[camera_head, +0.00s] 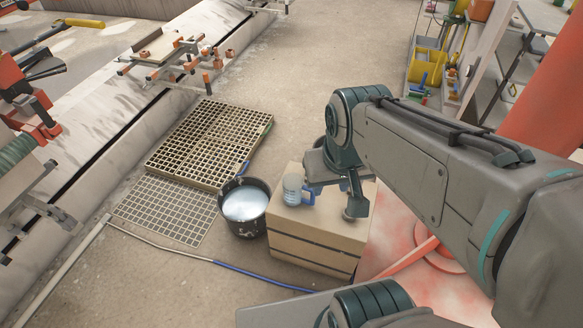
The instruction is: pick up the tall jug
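A jug (292,189) with a pale, see-through body and a blue handle stands upright on a light wooden box, near its left back corner. The handle is on its right side, facing my gripper. My gripper (335,196) is over the box, just right of the jug, pointing down. Its fingers look spread apart, with nothing seen between them. Its left part comes close to the handle in the picture; I cannot tell whether they touch.
The wooden box (312,239) has a black bucket (244,218) of pale liquid close on its left. Grid panels (166,208) lie further left. A blue-and-grey hose (232,268) crosses the floor in front. A red post stands at right. The floor behind is clear.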

